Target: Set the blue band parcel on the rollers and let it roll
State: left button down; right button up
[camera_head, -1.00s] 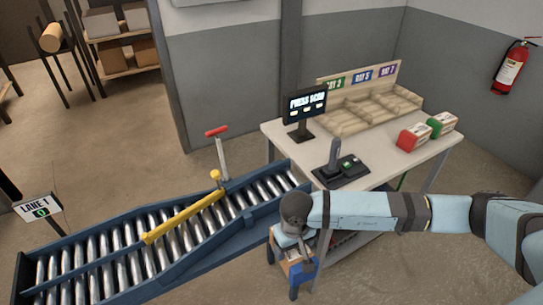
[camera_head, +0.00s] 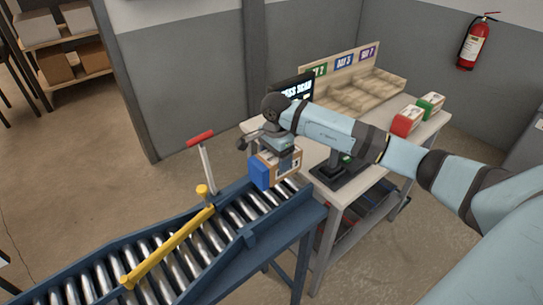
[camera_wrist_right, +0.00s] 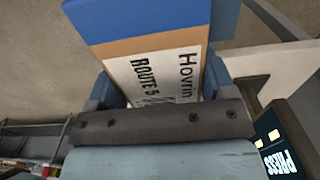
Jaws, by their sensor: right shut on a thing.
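The blue band parcel (camera_head: 263,172) is a brown box with a blue end and a white label. My right gripper (camera_head: 281,154) is shut on it from above and holds it over the near-table end of the rollers (camera_head: 237,215). I cannot tell whether its underside touches them. In the right wrist view the parcel (camera_wrist_right: 160,62) sits between the fingers (camera_wrist_right: 160,100), with its blue band at the top and the label reading "Hovrin" and "ROUTE 5". My left gripper is not in view.
A yellow bar (camera_head: 170,247) crosses the rollers. A red-handled lever (camera_head: 202,147) stands behind the conveyor. The table (camera_head: 345,195) beside it holds a screen (camera_head: 293,88), a scanner stand (camera_head: 334,170), a wooden sorting rack (camera_head: 345,98), a red-ended parcel (camera_head: 406,121) and a green-ended parcel (camera_head: 431,105).

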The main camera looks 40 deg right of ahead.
jog(key=shift+s+f, duration=0.25)
jog(key=shift+f, duration=0.15)
notch_tip(320, 180, down, 4)
jog(key=shift+w+d+f+b, duration=0.1)
jog(key=shift+d+b, duration=0.05)
jog(key=shift+b, duration=1.1)
jog(key=shift+f, duration=0.6)
jog(key=shift+f+b, duration=0.15)
jog(key=shift+b, duration=0.2)
jog(key=o, duration=1.1)
notch_tip(320, 180, up, 14)
jog(key=shift+f+b, duration=0.1)
jog(key=shift+b, duration=0.3)
